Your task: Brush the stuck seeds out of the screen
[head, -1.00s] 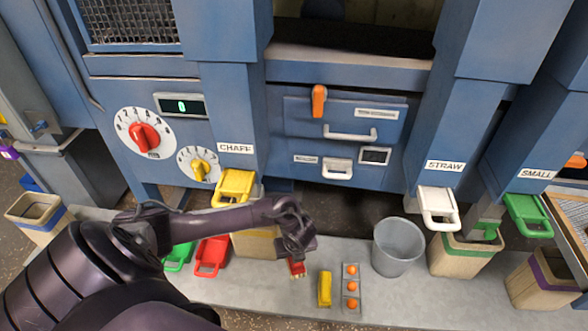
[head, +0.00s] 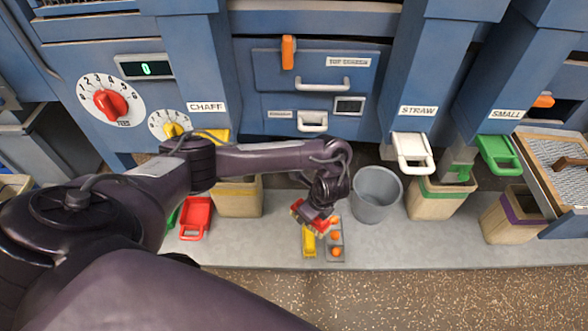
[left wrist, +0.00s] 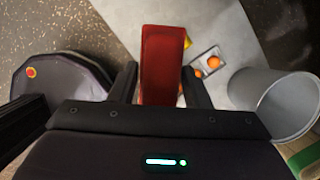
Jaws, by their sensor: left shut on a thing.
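My left gripper (head: 316,212) is shut on a red brush (left wrist: 160,65), held above the grey ledge near the yellow block and the orange balls. In the left wrist view the red body sits between both fingers; its bristles are hidden there. A wood-framed mesh screen (head: 575,184) lies at the far right edge of the head view, partly cut off, with a dark brown bar across it. Stuck seeds in it are too small to tell. My left gripper is well to the left of this screen. My right gripper is not in view.
A grey bucket (head: 377,196) stands just right of my gripper. A yellow block (head: 309,245) and a holder with orange balls (head: 336,236) lie below it. Bins stand under the white straw spout (head: 412,152) and green small spout (head: 497,155). The speckled floor in front is clear.

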